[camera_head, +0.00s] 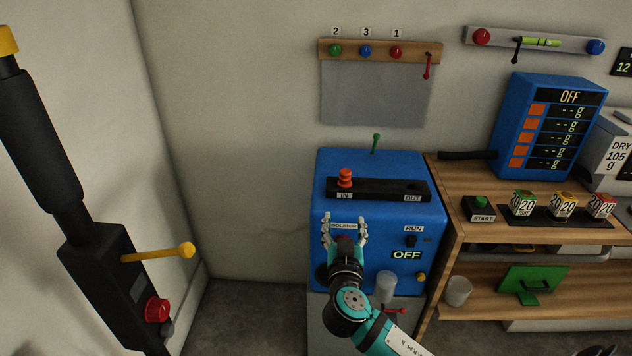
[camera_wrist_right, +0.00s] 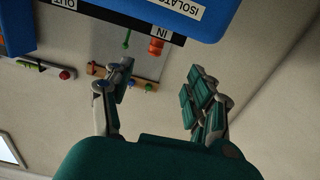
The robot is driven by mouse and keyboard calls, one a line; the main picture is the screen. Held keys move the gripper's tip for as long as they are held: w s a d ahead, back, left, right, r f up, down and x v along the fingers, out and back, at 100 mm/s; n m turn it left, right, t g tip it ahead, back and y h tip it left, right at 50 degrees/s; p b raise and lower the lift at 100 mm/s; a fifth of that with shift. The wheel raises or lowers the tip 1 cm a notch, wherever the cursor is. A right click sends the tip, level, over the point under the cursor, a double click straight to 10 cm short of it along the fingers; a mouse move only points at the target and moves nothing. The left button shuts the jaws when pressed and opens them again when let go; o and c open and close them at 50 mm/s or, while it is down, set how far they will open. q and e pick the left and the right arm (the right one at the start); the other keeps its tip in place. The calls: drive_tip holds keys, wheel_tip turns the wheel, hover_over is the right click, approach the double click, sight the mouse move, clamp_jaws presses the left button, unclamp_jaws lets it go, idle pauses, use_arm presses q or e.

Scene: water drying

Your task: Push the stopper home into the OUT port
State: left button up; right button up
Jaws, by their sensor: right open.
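An orange-red ribbed stopper (camera_head: 345,177) stands upright at the IN end of a black strip (camera_head: 380,188) on top of the blue machine (camera_head: 325,200). It also shows in the right wrist view (camera_wrist_right: 156,47), by the IN label. The OUT label (camera_head: 412,198) marks the strip's right end; no orange stopper stands there, and the port itself is too small to make out. My right gripper (camera_head: 345,221) is open in front of the machine's ISOLATOR label, below and apart from the stopper. Its spread fingers show empty in the wrist view (camera_wrist_right: 162,78). My left gripper is out of view.
A green-tipped lever (camera_head: 376,141) rises behind the machine. A clear cup (camera_head: 386,285) is at its lower front. A wooden bench (camera_head: 480,172) with a START button (camera_head: 481,205) and numbered blocks adjoins on the right. A black post with a yellow handle (camera_head: 160,254) stands left.

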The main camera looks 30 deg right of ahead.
drive_tip(key=w+r, duration=0.1)
drive_tip(key=r, duration=0.1)
approach(345, 179)
drive_tip(key=shift+h, duration=0.3)
drive_tip(key=x, duration=0.4)
drive_tip(key=shift+w+d, duration=0.1)
drive_tip(key=shift+w, duration=0.1)
drive_tip(key=shift+w+d+f+m, duration=0.1)
drive_tip(key=shift+w+d+m, duration=0.2)
drive_tip(key=shift+w, duration=0.1)
drive_tip(key=shift+w+d, duration=0.2)
drive_tip(key=shift+w, duration=0.15)
drive_tip(key=x, duration=0.4)
drive_tip(key=shift+w+f, duration=0.1)
drive_tip(key=shift+w, duration=0.05)
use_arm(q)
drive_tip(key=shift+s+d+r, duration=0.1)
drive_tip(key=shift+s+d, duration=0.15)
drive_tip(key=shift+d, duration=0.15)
use_arm(e)
drive_tip(key=shift+c, duration=0.3)
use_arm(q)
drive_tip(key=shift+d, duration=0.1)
use_arm(e)
drive_tip(key=c, duration=1)
